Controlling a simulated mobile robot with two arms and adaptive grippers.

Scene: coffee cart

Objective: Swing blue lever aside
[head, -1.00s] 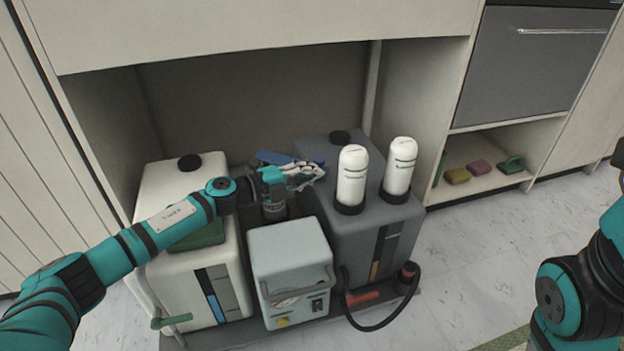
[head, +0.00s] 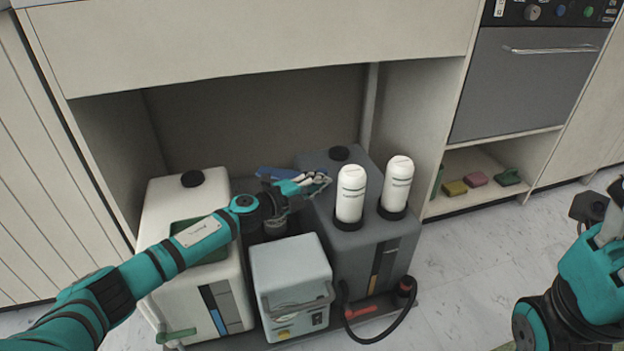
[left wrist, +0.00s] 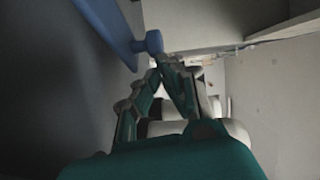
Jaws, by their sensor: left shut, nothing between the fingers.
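The blue lever (head: 272,173) lies behind my left gripper in the head view, between the white tank and the dark grey tank. My left gripper (head: 324,181) is shut and empty, just right of the lever, over the grey tank's left part. In the left wrist view the lever (left wrist: 104,26) runs down from the upper left to a rounded end close to the fingertips of my left gripper (left wrist: 162,64). I cannot tell whether they touch. My right gripper (head: 600,218) shows only partly at the right edge; its fingers are unclear.
The white tank (head: 160,210) stands left and the dark grey tank (head: 345,255) right. Two white cylinders (head: 350,195) (head: 397,183) stand upright on the grey tank, close right of my left gripper. A pale box (head: 290,270) stands in front.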

